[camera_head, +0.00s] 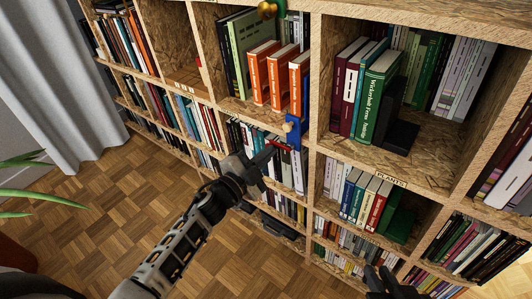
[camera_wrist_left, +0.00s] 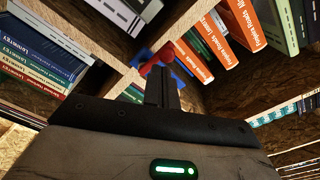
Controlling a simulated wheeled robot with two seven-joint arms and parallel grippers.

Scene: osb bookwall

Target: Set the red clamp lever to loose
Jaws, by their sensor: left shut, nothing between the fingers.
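In the left wrist view the red lever (camera_wrist_left: 165,53) shows just beyond the fingertips, against the blue clamp body (camera_wrist_left: 143,58). My left gripper (camera_head: 268,156) is shut and empty, its tips at or very near the lever; I cannot tell whether they touch. My right gripper (camera_head: 380,279) is at the bottom edge, dark and partly cut off.
Orange books (camera_head: 258,75) stand above and left of the clamp. A brass knob (camera_head: 269,9) is at the top. Open wooden floor (camera_head: 110,215) lies left of the bookcase.

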